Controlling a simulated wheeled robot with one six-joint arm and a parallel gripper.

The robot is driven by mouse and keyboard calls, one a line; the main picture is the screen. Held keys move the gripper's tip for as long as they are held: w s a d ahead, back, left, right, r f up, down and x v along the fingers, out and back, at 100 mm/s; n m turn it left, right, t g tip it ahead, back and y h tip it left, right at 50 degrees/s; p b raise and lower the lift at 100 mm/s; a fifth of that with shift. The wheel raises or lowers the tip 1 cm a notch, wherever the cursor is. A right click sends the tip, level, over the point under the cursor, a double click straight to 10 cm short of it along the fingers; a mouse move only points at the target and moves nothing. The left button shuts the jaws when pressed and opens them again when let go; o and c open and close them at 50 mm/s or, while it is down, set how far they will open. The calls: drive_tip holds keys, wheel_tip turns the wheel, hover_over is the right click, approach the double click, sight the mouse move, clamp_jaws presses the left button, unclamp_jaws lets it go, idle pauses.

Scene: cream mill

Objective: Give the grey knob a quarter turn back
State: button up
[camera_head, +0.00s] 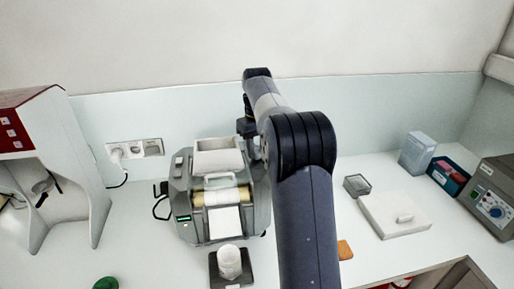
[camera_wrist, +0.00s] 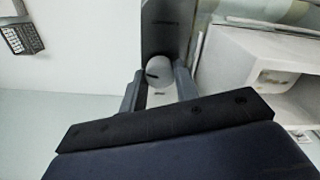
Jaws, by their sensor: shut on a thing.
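The cream mill (camera_head: 181,205) is a grey machine with a white hopper (camera_head: 219,160) on top and pale rollers below it. In the wrist view the round light-grey knob (camera_wrist: 160,68), with a short dark mark on its face, sits on the dark grey side panel (camera_wrist: 166,30) of the mill. My gripper (camera_wrist: 158,82) is shut on the knob, with one finger on each side of it. In the head view my arm reaches to the mill's right side; the knob and fingertips are hidden there.
A white cup (camera_head: 229,262) stands on a dark scale (camera_head: 216,272) in front of the mill. A white board (camera_head: 385,220) and a small grey box (camera_head: 356,185) lie to the right. Wall sockets (camera_head: 135,149) are behind left. A grey instrument (camera_head: 492,195) stands far right.

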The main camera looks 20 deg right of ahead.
sight(257, 150)
drive_tip(key=shift+n, duration=1.1)
drive_tip(key=o, duration=1)
drive_tip(key=shift+c, duration=0.2)
wheel_tip(257, 150, up, 11)
drive_tip(key=shift+f, duration=0.2)
